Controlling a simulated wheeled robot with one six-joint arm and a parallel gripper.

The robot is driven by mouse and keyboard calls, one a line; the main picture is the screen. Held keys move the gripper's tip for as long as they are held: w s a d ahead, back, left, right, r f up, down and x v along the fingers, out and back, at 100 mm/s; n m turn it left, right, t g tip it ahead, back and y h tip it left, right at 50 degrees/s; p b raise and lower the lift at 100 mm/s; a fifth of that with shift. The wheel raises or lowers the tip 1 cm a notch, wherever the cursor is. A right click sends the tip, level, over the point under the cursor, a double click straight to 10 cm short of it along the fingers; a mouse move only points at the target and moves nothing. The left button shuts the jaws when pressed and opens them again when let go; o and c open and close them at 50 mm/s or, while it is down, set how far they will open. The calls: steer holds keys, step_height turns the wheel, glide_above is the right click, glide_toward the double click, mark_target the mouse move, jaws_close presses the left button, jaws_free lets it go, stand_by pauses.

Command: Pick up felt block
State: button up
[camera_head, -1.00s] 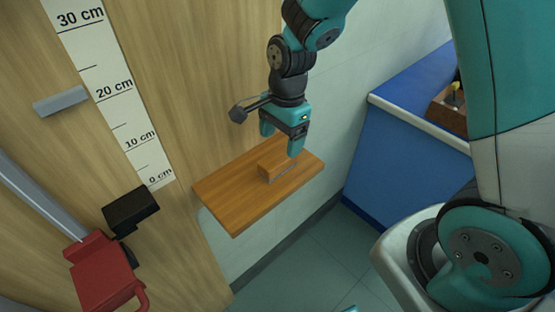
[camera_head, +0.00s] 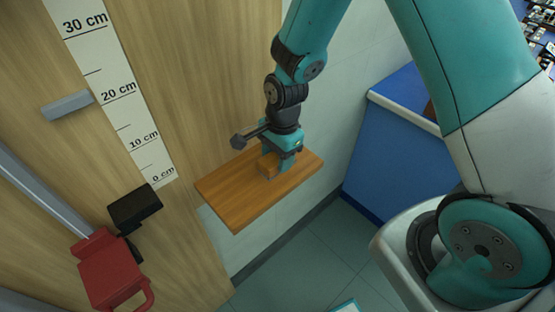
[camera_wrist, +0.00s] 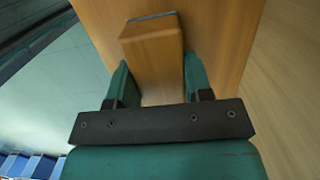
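The felt block (camera_head: 267,173) is a small wooden block on the wooden shelf (camera_head: 238,203). In the wrist view the felt block (camera_wrist: 152,42) shows a thin grey layer along its far edge. My gripper (camera_head: 272,164) is lowered over the block, its fingers pointing down. In the wrist view my gripper (camera_wrist: 155,58) has its green fingers apart, one on each side of the block. A gap shows by the left finger; whether the right finger touches the block I cannot tell. The gripper partly hides the block in the head view.
A wooden panel with a centimetre scale (camera_head: 118,88) stands left of the shelf. A grey bar (camera_head: 67,105), a black block (camera_head: 135,208) and a red part (camera_head: 106,270) are on it. A blue bench (camera_head: 385,150) stands at the right. The shelf's front is clear.

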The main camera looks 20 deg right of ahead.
mark_target(277, 156)
steer(key=shift+c, duration=1.4)
steer(key=shift+r, duration=0.1)
step_height(277, 156, up, 20)
steer(key=b, duration=0.2)
steer(key=o, duration=0.3)
steer(key=shift+c, duration=1.2)
steer(key=shift+s+d, duration=0.1)
